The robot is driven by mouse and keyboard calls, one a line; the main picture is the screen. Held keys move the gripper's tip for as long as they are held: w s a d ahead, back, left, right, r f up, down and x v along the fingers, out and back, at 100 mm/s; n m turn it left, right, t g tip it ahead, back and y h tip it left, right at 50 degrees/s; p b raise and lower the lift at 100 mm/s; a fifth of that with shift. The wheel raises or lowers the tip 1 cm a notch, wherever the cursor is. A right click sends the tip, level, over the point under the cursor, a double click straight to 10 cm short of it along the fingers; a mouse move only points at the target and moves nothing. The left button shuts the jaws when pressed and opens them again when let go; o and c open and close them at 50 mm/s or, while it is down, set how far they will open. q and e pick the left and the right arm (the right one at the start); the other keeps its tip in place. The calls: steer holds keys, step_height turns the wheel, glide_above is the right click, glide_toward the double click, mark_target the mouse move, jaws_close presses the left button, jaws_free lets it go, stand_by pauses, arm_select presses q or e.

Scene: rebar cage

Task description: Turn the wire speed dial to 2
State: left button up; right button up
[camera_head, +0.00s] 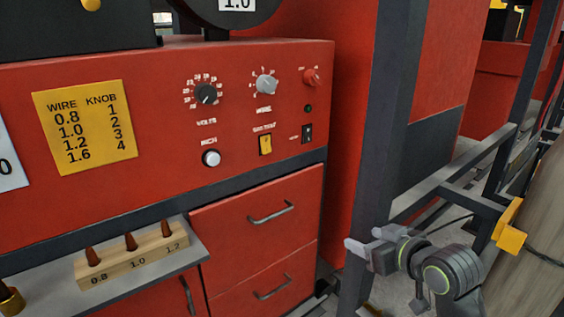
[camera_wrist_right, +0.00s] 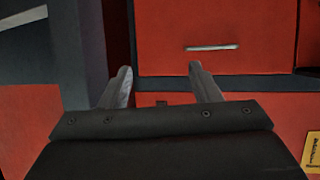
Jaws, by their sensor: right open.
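The red machine panel (camera_head: 170,105) carries a black dial (camera_head: 206,93) with numbers around it, labelled VOLTS, and a grey dial (camera_head: 265,85) to its right. A smaller red knob (camera_head: 311,77) is further right. My right gripper (camera_head: 366,242) is low at the right, well apart from the panel. In the right wrist view, its two fingers (camera_wrist_right: 160,88) are apart with nothing between them. My left gripper is not in view.
A yellow chart (camera_head: 84,126) pairs wire sizes with knob numbers; 1.0 goes with 2. Below the dials are a white button (camera_head: 211,158), a yellow switch (camera_head: 265,145) and drawers (camera_head: 255,215). A dark post (camera_head: 385,130) stands between panel and gripper in the picture. A wooden block (camera_head: 132,254) holds tips.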

steer(key=w+a+r+n+t+y, duration=0.1)
steer(key=w+a+r+y, duration=0.1)
steer(key=r, duration=0.6)
steer(key=w+a+r+n+t+y, duration=0.1)
steer(key=w+a+r+n, duration=0.15)
steer(key=r, duration=0.45)
steer(key=n+y, duration=0.2)
steer(key=y, duration=0.1)
glide_toward(270, 86)
steer(key=p+x, duration=0.5)
steer(key=x, duration=0.3)
steer(key=shift+w+a+p, duration=0.1)
steer(key=shift+w+p, duration=0.2)
steer(key=shift+p, duration=0.1)
steer(key=shift+c, duration=0.5)
